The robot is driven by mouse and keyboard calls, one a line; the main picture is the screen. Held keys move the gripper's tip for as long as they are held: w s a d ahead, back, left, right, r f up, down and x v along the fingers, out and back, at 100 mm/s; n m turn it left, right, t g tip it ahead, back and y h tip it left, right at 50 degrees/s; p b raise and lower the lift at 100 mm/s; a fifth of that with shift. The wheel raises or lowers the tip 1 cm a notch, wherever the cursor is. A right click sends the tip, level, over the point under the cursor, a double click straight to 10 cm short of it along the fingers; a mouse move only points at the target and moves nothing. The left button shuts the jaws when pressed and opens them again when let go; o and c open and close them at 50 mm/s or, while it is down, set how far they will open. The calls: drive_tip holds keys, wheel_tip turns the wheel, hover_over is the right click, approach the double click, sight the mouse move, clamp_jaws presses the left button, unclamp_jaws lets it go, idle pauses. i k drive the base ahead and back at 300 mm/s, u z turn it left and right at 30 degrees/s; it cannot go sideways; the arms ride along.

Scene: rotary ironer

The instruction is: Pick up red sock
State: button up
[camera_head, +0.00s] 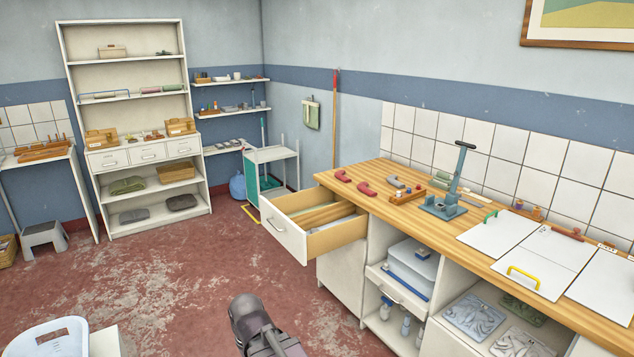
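Two small red curved pieces lie on the wooden countertop at its back left end. One red sock-shaped piece (343,176) is nearer the left edge, and a second red piece (366,188) lies just right of it. Both look like socks, but they are too small to be sure. A grey piece of similar shape (395,182) lies to their right. A dark grey part of my arm shows at the bottom middle, over the floor and well apart from the counter. My gripper's fingers do not show.
An open drawer (283,232) juts out from the counter's left end, below the red pieces. The red floor between is clear.

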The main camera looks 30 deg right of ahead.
sight(339, 173)
drive_tip(key=z, duration=0.05)
drive_tip(key=k, duration=0.1)
drive_tip(key=z, duration=0.05)
drive_tip(key=i, duration=1.35)
drive_tip(key=z, duration=0.4)
drive_tip(key=i, duration=0.85)
drive_tip(key=z, duration=0.45)
drive_tip(key=i, duration=1)
drive_tip(key=z, duration=0.2)
